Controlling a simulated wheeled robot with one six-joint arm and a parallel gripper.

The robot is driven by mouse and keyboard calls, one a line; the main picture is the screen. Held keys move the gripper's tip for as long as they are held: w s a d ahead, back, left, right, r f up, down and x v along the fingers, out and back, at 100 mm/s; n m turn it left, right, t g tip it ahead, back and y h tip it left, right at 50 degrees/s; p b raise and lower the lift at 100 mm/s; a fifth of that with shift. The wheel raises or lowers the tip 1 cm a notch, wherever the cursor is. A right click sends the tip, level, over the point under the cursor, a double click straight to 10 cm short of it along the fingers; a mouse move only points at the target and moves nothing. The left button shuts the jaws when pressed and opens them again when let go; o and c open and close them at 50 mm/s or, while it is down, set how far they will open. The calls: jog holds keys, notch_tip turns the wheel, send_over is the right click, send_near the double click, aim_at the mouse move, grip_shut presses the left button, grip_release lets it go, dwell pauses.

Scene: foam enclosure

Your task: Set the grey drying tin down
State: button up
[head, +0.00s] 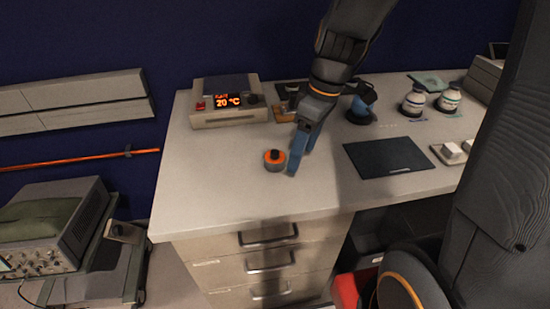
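A small round tin (274,160), dark grey with orange on it and a dark knob on top, appears upright at the left part of the white worktop (225,185). It is the only thing in view that could be the grey drying tin. My gripper (296,165) points down just to the right of it, with its blue fingers close to the tin's right side. I cannot tell whether the fingers touch the tin, or how far apart they are.
A heater box (229,103) reading 20 °C stands at the back left. A dark flat mat (389,157) lies to the right. Two bottles, one a white bottle (413,100), stand at the back right. White blocks (452,151) sit at the right. The front left worktop is clear.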

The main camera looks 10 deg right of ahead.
aim_at(276, 152)
jog(key=w+a+r+n, duration=0.1)
jog(key=n, duration=0.1)
jog(key=w+a+r+n+y, duration=0.1)
jog(key=w+n, duration=0.1)
jog(key=n, duration=0.1)
jog(key=w+a+r+n+y, duration=0.1)
jog(key=n, duration=0.1)
jog(key=shift+w+a+n, duration=0.25)
jog(key=shift+w+n, duration=0.15)
jog(key=shift+p+x, duration=0.45)
jog(key=shift+x, duration=0.7)
jog(key=p+x, duration=0.1)
jog(key=x, duration=0.3)
jog(key=shift+s+d+f+p, duration=0.15)
jog(key=shift+d+f+p, duration=0.05)
jog(key=shift+p, duration=0.2)
jog(key=shift+a+f, duration=0.2)
jog(key=shift+f, duration=0.4)
jog(key=c, duration=1.3)
jog(key=shift+o, duration=0.2)
jog(key=shift+r, duration=0.1)
